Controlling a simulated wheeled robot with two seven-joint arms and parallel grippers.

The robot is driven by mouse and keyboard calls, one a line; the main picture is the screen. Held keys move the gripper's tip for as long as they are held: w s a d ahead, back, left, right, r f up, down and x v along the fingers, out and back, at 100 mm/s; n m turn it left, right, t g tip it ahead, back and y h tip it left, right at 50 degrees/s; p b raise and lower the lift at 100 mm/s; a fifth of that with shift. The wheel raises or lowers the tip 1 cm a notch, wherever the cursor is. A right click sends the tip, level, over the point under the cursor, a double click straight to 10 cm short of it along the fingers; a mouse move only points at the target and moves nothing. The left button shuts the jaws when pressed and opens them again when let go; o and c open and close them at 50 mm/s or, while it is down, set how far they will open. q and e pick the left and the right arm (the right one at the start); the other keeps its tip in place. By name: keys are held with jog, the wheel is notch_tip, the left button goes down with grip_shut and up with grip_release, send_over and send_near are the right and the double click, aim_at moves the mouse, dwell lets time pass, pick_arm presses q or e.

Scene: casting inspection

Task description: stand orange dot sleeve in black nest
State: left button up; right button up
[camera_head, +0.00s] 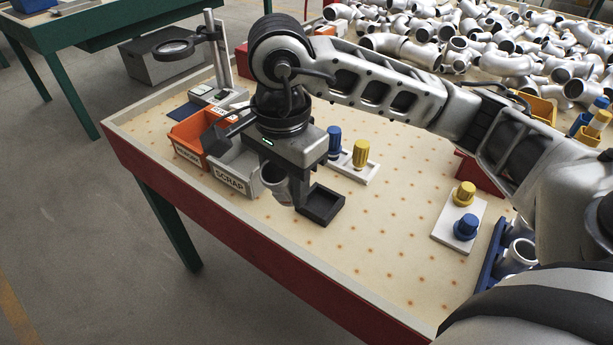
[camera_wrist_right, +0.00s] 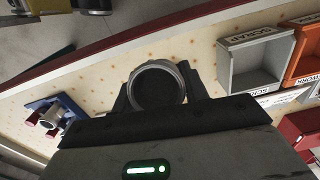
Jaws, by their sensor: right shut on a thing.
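A grey metal sleeve (camera_head: 274,182) is held in my right gripper (camera_head: 286,186), whose fingers are shut on it. In the wrist view the sleeve (camera_wrist_right: 157,85) shows as a round open end between the two dark fingers. I cannot make out an orange dot on it. The black nest (camera_head: 322,206) is a low square open tray on the table, just right of the gripper in the head view. The sleeve appears above the table and left of the nest; its exact height is hard to tell. The nest is not visible in the wrist view. My left gripper is not in view.
A grey SCRAP bin (camera_head: 234,176) and an orange bin (camera_head: 190,134) stand left of the gripper. Behind the nest is a white tray (camera_head: 350,174) with blue and yellow plugs. A white board (camera_head: 446,238) with knobs and a blue rack (camera_head: 489,262) are at right. Table between is clear.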

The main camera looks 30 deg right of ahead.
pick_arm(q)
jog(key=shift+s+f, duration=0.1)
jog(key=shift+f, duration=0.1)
pick_arm(e)
jog(key=shift+s+a+r, duration=0.3)
jog(key=shift+a, duration=0.35)
jog(key=shift+s+a+r, duration=0.3)
jog(key=shift+a+r, duration=0.05)
jog(key=shift+a, duration=0.25)
jog(key=shift+s+a+r, duration=0.3)
jog(key=shift+a, duration=0.35)
jog(key=w+d+f, duration=0.2)
jog(key=d+f, duration=0.1)
jog(key=d, duration=0.1)
jog(key=w+d+f, duration=0.1)
jog(key=d+f, duration=0.2)
jog(key=d, duration=0.1)
jog(key=w+d+f+p, duration=0.1)
jog(key=w+d+f, duration=0.1)
jog(key=d, duration=0.1)
jog(key=shift+w+d+f, duration=0.3)
jog(key=shift+d+f, duration=0.1)
jog(key=shift+w+d+f, duration=0.15)
jog(key=shift+d+f, duration=0.1)
jog(key=shift+f, duration=0.1)
jog(key=f, duration=0.3)
jog(key=shift+w+d+f, duration=0.1)
jog(key=shift+d, duration=0.1)
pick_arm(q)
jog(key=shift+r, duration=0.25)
